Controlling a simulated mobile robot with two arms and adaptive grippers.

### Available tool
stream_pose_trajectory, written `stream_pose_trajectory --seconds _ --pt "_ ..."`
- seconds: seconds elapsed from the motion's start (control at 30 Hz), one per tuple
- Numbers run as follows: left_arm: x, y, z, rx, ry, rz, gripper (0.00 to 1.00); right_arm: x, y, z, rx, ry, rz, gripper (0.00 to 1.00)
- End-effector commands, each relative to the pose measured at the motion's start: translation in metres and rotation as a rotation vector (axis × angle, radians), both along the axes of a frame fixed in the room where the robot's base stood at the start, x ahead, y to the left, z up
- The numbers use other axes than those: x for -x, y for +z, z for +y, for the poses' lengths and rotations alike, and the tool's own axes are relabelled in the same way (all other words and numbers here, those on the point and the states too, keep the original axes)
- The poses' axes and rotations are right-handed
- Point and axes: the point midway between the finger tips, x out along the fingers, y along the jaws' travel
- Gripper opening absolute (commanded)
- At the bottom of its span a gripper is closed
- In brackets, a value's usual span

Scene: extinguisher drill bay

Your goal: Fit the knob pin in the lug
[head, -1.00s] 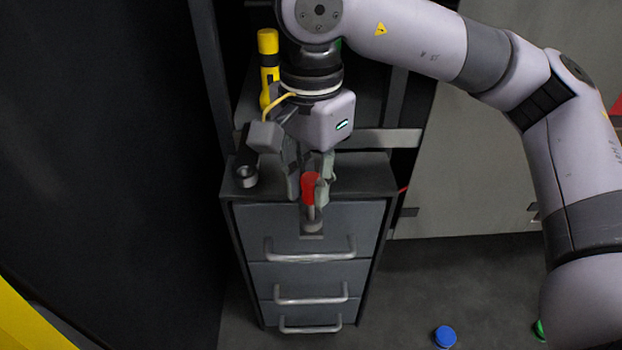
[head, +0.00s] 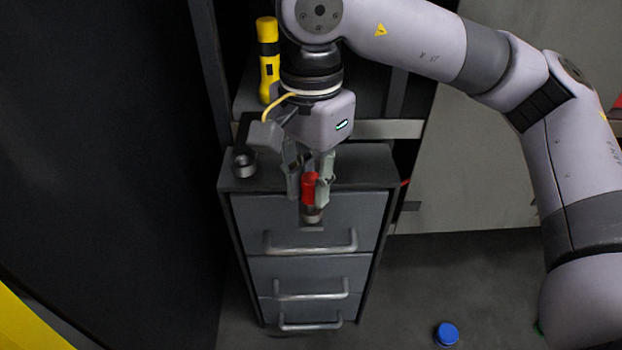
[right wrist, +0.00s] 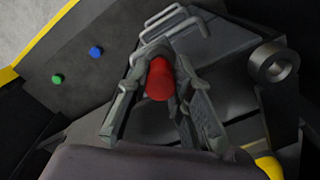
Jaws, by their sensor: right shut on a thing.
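The knob pin's red knob (head: 309,188) is upright between the fingers of my right gripper (head: 310,184), which is shut on it. It also shows end-on between the fingers in the right wrist view (right wrist: 160,79). Below the knob is the grey lug (head: 312,216) on the front of the top drawer. Little or no bare shaft shows between knob and lug; how deep the pin sits in the lug is hidden. My left gripper is not in view.
The lug is on a grey drawer cabinet (head: 348,218) with several bar handles. A dark ring-ended part (head: 244,165) stands on its top left. A yellow torch (head: 268,60) stands behind. A blue cap (head: 446,334) lies on the floor at right.

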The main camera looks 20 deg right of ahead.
Motion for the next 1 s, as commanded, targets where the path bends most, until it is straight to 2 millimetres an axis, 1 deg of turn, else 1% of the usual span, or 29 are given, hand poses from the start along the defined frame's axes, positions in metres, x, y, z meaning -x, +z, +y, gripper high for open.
stream_pose_trajectory --seconds 0.83,1.0 --pt "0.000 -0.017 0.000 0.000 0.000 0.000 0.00 0.000 -0.018 0.000 0.000 0.000 0.000 0.00" --pt "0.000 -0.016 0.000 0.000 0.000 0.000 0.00 0.000 -0.017 0.000 0.000 0.000 0.000 0.00"
